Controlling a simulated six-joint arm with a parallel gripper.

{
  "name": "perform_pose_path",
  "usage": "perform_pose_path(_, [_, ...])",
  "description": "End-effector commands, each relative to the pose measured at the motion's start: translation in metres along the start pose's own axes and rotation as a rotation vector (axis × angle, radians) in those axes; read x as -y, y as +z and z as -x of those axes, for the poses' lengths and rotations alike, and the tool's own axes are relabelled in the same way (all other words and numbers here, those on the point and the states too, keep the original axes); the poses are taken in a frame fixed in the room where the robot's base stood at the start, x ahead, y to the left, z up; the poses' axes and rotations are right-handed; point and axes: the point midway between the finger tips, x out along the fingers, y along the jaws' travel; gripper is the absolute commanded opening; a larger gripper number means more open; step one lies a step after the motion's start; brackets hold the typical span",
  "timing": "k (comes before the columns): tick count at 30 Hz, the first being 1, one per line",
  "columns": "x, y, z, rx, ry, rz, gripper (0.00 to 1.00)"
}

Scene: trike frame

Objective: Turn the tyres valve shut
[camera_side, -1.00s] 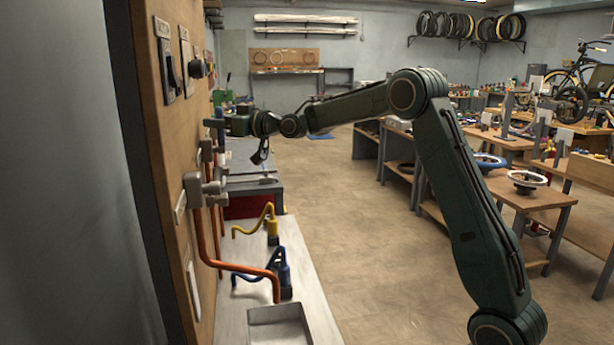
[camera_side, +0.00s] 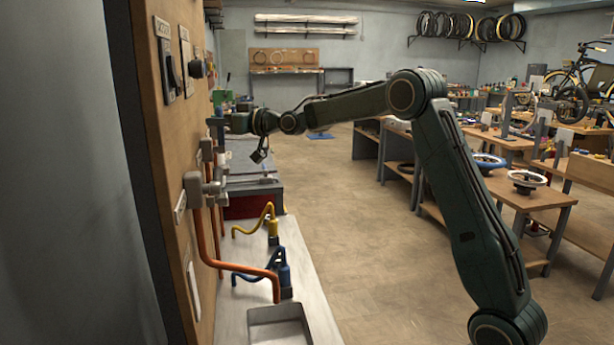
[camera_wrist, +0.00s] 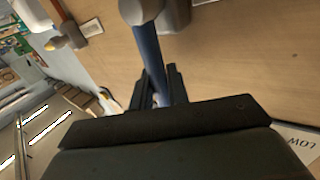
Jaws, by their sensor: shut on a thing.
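A valve with a blue lever shows in the wrist view, its grey body (camera_wrist: 142,8) at the top edge on the wooden panel. The blue lever (camera_wrist: 147,50) runs down from that body to between my fingers. My gripper (camera_wrist: 161,90) is shut on the lever near its free end; the black gripper body hides what lies below. In the side view my gripper (camera_side: 222,122) is up against the panel at the upper valve, mostly hiding the lever. I cannot read a label naming this valve.
The wooden panel (camera_side: 150,130) carries switches and a knob above. A grey valve body (camera_side: 205,188) with orange pipes sits lower and nearer. Blue (camera_side: 283,272) and yellow (camera_side: 272,228) hose fittings and a grey tray (camera_side: 280,326) stand on the bench.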

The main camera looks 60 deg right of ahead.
Motion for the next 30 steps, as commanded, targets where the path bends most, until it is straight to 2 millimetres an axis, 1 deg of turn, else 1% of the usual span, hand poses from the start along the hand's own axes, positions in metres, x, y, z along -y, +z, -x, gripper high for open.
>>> perform_pose_path(5, [-0.006, 0.000, -0.004, 0.053, 0.000, -0.075, 0.00])
perform_pose_path(18, [-0.026, 0.007, -0.017, 0.241, 0.001, -0.357, 0.00])
perform_pose_path(30, [-0.036, 0.015, -0.024, 0.359, 0.000, -0.533, 0.00])
